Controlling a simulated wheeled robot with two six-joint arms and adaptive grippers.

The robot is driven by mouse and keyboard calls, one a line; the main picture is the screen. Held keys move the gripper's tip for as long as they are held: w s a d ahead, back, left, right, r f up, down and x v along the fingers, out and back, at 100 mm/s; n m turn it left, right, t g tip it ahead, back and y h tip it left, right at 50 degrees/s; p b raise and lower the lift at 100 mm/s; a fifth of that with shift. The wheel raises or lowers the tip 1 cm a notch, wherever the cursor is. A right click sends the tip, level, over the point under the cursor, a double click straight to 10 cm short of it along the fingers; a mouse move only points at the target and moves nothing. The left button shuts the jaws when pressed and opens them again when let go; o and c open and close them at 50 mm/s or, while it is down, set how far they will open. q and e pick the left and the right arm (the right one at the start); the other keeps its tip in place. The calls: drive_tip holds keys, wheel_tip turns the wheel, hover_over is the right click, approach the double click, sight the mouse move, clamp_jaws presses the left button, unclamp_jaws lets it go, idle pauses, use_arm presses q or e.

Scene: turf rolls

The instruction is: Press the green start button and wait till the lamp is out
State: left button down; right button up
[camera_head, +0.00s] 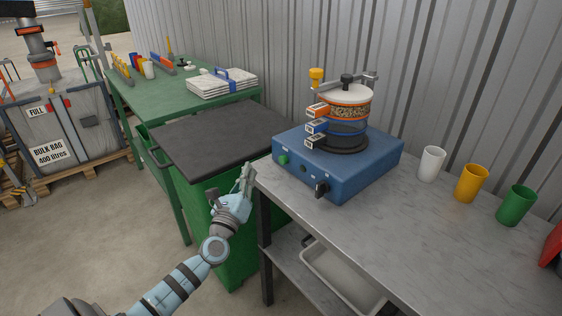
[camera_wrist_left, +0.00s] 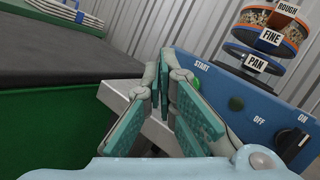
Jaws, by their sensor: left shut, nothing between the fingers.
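The green start button (camera_head: 284,160) is on the front left of a blue sieve shaker (camera_head: 375,163). In the left wrist view a green bit of the button (camera_wrist_left: 196,84) shows under the START label, beside my finger. To its right is a round dark green lamp (camera_head: 303,168), which looks unlit; it also shows in the left wrist view (camera_wrist_left: 236,103). A black ON/OFF knob (camera_head: 320,188) is further right. My left gripper (camera_head: 249,168) is shut and empty, left of the shaker near the bench corner, apart from the button. My right gripper is not in view.
The shaker stands on a grey bench (camera_head: 430,240) with a white cup (camera_head: 431,163), a yellow cup (camera_head: 470,183) and a green cup (camera_head: 515,205) at right. A dark-topped green cabinet (camera_head: 215,135) is at left. A corrugated wall closes the back.

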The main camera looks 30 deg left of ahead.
sight(283, 160)
use_arm(q)
drive_tip(key=w, duration=0.2)
drive_tip(key=w+d, duration=0.1)
drive_tip(key=w+b, duration=0.1)
drive_tip(key=w, duration=0.1)
drive_tip(key=shift+w+d+f, duration=0.1)
drive_tip(key=shift+w+d, duration=0.25)
drive_tip(key=shift+d, duration=0.05)
drive_tip(key=shift+w+d, duration=0.2)
drive_tip(key=shift+w, duration=0.45)
drive_tip(key=shift+w+b, duration=0.1)
drive_tip(key=shift+b, duration=0.25)
drive_tip(key=shift+w+d, duration=0.1)
drive_tip(key=shift+w, duration=0.2)
drive_tip(key=shift+w, duration=0.1)
idle(0.5)
drive_tip(key=shift+w+d+r+b, duration=0.1)
drive_tip(key=shift+w+r+b, duration=0.05)
drive_tip(key=shift+r+b, duration=0.4)
idle(0.9)
drive_tip(key=shift+f+p, duration=0.15)
drive_tip(key=shift+p, duration=0.15)
idle(0.4)
